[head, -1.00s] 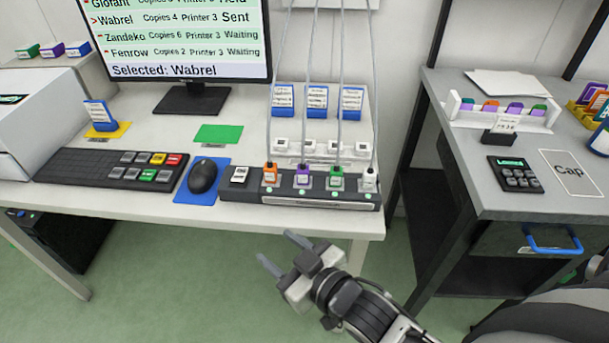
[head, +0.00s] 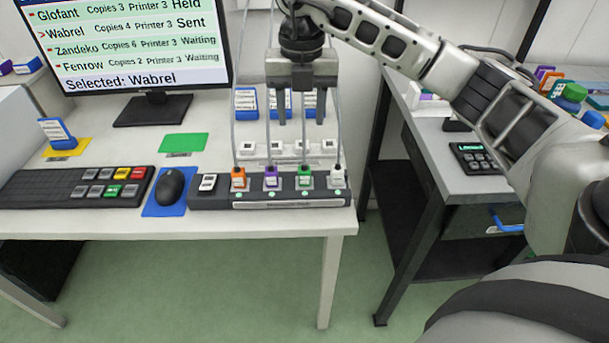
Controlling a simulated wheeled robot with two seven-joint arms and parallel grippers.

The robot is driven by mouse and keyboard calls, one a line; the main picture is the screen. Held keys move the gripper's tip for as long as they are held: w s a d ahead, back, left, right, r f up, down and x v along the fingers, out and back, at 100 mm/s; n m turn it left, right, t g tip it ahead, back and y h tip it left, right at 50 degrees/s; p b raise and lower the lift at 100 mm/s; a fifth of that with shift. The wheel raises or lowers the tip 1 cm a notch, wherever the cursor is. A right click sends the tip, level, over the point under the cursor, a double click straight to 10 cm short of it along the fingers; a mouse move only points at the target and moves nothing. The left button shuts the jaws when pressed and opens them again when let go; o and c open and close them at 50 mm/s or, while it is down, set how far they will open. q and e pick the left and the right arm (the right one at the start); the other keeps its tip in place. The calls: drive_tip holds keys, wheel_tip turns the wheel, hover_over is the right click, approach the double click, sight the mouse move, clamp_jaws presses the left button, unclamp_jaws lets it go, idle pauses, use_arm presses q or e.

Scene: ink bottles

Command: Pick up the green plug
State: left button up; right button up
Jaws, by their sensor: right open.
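The green plug (head: 304,178) stands upright in the dark socket strip (head: 290,204) near the table's front edge, between the purple plug (head: 271,177) and the white plug (head: 337,177). A thin grey cable rises from it. My right gripper (head: 301,117) points down above and behind the strip, fingers apart and nothing between them. Its fingertips are above the green plug in the picture and not touching it. My left gripper is out of view.
An orange plug (head: 238,178) is at the strip's left. Several white sockets (head: 276,147) and blue card holders (head: 246,104) stand behind. Cables hang close around my gripper. A mouse (head: 170,186) and keyboard (head: 78,188) lie left; a monitor (head: 130,45) stands behind.

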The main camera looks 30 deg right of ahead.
approach(304, 169)
drive_tip(key=f, duration=0.5)
drive_tip(key=shift+a+f+p, duration=0.25)
drive_tip(key=shift+p, duration=0.05)
drive_tip(key=shift+d+f+p, duration=0.15)
drive_tip(key=shift+f+p, duration=0.05)
drive_tip(key=shift+f, duration=1.1)
drive_tip(key=shift+d+f+p, duration=0.1)
drive_tip(key=shift+f+p, duration=0.05)
drive_tip(key=shift+f, duration=1.15)
drive_tip(key=c, duration=1)
